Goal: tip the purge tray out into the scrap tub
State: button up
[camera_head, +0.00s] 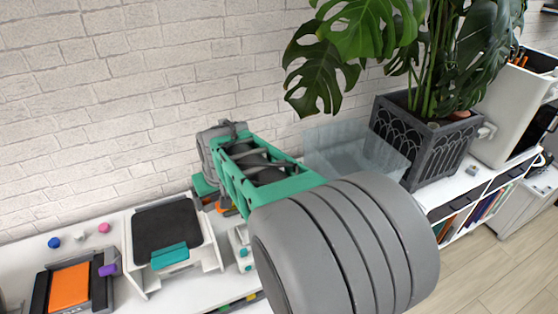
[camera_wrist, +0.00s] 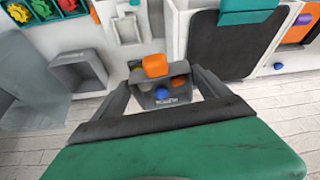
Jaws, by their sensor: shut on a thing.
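In the wrist view my gripper (camera_wrist: 160,88) is shut on a small grey tray, the purge tray (camera_wrist: 147,99). An orange block (camera_wrist: 155,65), a blue ball (camera_wrist: 162,93) and another orange bit show at the tray. I cannot tell how far it is tilted. In the head view my arm hides most of the gripper and tray. A clear, grey-tinted tub (camera_head: 345,148) stands behind my arm by the planter, and it also shows at the left of the wrist view (camera_wrist: 30,92). It may be the scrap tub. The tray is apart from it.
A grey open box (camera_wrist: 80,72) stands between the tray and the clear tub. A printer with a black bed (camera_head: 166,230) and an orange-bedded machine (camera_head: 69,286) are at the left. A dark planter (camera_head: 425,143) stands right of the tub. A brick wall is behind.

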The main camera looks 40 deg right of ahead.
jog(key=w+d+f+m+g+h+p, duration=0.1)
jog(key=w+d+m, duration=0.25)
jog(key=d, duration=0.35)
jog(key=w+d+f+m+g+h+p, duration=0.1)
jog(key=w+d+f+m, duration=0.2)
jog(key=d, duration=0.5)
jog(key=d+f+m+g+h+p, duration=0.1)
jog(key=d+f+m, duration=0.2)
jog(key=d, duration=0.3)
jog(key=d+f+m+g, duration=0.1)
jog(key=d+f+m, duration=0.1)
jog(key=d+m, duration=0.35)
jog(key=s+f+m+t+b, duration=0.1)
jog(key=t+b, duration=0.4)
jog(key=b, duration=0.3)
jog(key=s+d+f+t+b, duration=0.1)
jog(key=t+b, duration=0.5)
jog(key=b, duration=0.3)
jog(key=s+d+f+m+t+b, duration=0.1)
jog(key=s+t+b, duration=0.1)
jog(key=t+b, duration=0.3)
jog(key=shift+d+m+b, duration=0.1)
jog(key=shift+m+b, duration=0.2)
jog(key=shift+b, duration=1.7)
jog(key=shift+t+y+b, duration=0.4)
jog(key=shift+t+b, duration=0.05)
jog(key=shift+t, duration=0.05)
jog(key=shift+s+t+b, duration=0.15)
jog(key=shift+t+b, duration=0.15)
jog(key=shift+b, duration=0.45)
